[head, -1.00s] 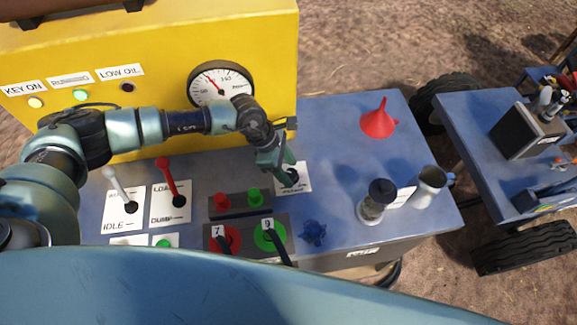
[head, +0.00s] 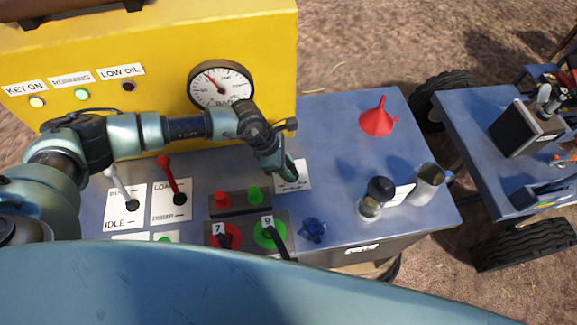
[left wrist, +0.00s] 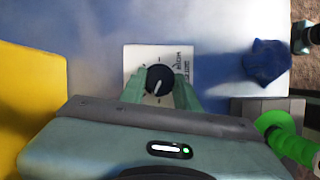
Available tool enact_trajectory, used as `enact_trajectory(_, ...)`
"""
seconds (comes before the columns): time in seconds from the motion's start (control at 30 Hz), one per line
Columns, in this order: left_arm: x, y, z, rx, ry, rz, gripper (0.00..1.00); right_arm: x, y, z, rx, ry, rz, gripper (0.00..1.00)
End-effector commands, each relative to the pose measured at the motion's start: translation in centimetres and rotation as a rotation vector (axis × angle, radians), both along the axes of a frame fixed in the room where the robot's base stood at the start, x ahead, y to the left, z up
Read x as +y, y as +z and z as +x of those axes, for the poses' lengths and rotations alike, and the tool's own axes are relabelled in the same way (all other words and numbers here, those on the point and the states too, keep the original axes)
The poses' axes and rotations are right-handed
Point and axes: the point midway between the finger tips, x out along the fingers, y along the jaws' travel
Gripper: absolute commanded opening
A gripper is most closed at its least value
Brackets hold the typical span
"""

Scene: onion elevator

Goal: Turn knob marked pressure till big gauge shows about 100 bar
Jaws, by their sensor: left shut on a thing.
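The pressure knob is a small black dial on a white label plate (head: 303,177). In the left wrist view the knob (left wrist: 160,80) shows between the two fingers, its white pointer line tilted. My left gripper (head: 287,172) reaches down onto it, and its green fingers are shut on the knob, one on each side, also in the left wrist view (left wrist: 160,92). The gripper hides most of the knob in the head view. The big gauge (head: 221,86) is a white dial on the yellow panel, its red needle pointing to the upper left. Its figures are too blurred to read surely. My right gripper is not in view.
A white lever (head: 122,188) and a red lever (head: 171,183) stand on the left. A red funnel (head: 378,117), a jar (head: 374,200) and a metal cup (head: 427,184) stand on the right.

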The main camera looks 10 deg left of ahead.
Motion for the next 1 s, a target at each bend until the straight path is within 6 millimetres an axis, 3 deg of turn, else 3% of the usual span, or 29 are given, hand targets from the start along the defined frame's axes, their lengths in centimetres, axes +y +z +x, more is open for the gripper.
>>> enact_trajectory(0.2, 0.0, 0.0, 0.0, 0.000, 0.000, -0.002, 0.00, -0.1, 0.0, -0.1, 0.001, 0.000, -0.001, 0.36)
enact_trajectory(0.23, 0.0, 0.1, 0.0, 0.000, 0.000, -0.002, 0.37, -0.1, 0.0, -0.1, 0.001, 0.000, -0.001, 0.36)
enact_trajectory(0.3, 0.0, 0.1, 0.0, 0.000, 0.000, -0.002, 0.53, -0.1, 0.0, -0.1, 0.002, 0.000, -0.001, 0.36)
enact_trajectory(0.67, 0.1, 0.3, 0.1, -0.002, -0.001, -0.001, 0.53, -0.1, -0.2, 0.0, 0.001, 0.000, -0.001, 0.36)
enact_trajectory(1.0, 2.2, 5.0, -0.4, -0.005, 0.000, 0.000, 0.53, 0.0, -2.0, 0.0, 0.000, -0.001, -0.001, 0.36)
